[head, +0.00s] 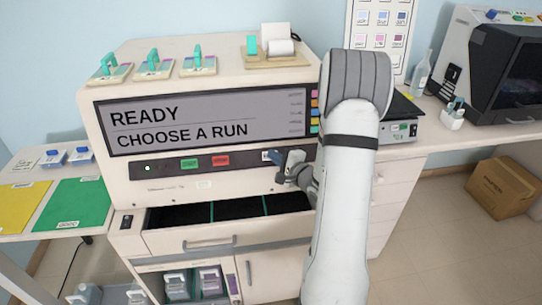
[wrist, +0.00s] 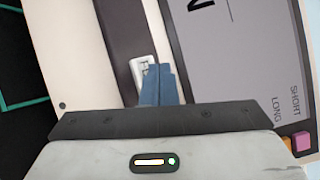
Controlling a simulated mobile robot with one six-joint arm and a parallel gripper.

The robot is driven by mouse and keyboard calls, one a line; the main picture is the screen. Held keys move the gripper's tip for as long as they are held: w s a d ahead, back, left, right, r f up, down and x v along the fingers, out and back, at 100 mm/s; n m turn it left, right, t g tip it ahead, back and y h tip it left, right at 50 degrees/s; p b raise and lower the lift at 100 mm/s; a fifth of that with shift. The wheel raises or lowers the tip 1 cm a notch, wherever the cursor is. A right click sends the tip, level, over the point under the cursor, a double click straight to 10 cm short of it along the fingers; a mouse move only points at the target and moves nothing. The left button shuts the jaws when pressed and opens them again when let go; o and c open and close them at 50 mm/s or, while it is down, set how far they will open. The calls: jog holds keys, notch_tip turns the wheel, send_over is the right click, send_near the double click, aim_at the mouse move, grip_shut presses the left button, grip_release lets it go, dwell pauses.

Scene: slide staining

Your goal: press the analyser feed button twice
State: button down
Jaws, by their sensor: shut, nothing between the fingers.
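The analyser (head: 130,180) is a cream cabinet whose screen (head: 205,118) reads "READY, CHOOSE A RUN". A green button (head: 189,163) and a red button (head: 221,160) sit on the dark strip below the screen. My gripper (head: 270,156) is at the right part of this strip, its blue fingers shut and empty. In the wrist view, the fingertips (wrist: 157,72) are at a pale button (wrist: 138,72) with partly hidden lettering, which seems to start with F. They cover part of it. I cannot tell whether they touch it.
An open drawer (head: 200,242) juts out below the strip. Teal-handled holders (head: 155,70) and a small printer (head: 282,50) stand on top of the analyser. A side bench (head: 450,140) is at right, and a cardboard box (head: 503,188) is on the floor.

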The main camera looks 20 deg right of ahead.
jog(key=shift+w+f, duration=0.1)
jog(key=shift+w+f, duration=0.2)
jog(key=shift+w, duration=0.05)
jog(key=shift+w+d+f, duration=0.15)
jog(key=shift+w+f, duration=0.05)
jog(key=shift+f, duration=0.05)
dwell(0.7)
jog(key=shift+r, duration=0.1)
jog(key=shift+s+r+p, duration=0.3)
jog(key=shift+s+r, duration=0.15)
jog(key=shift+s, duration=0.05)
dwell(0.4)
jog(key=s+r+p, duration=0.1)
jog(key=s+a+r+p, duration=0.1)
jog(key=s+r+p, duration=0.1)
jog(key=shift+s+a+r, duration=0.15)
jog(key=shift+s+r, duration=0.05)
jog(key=shift+r, duration=0.05)
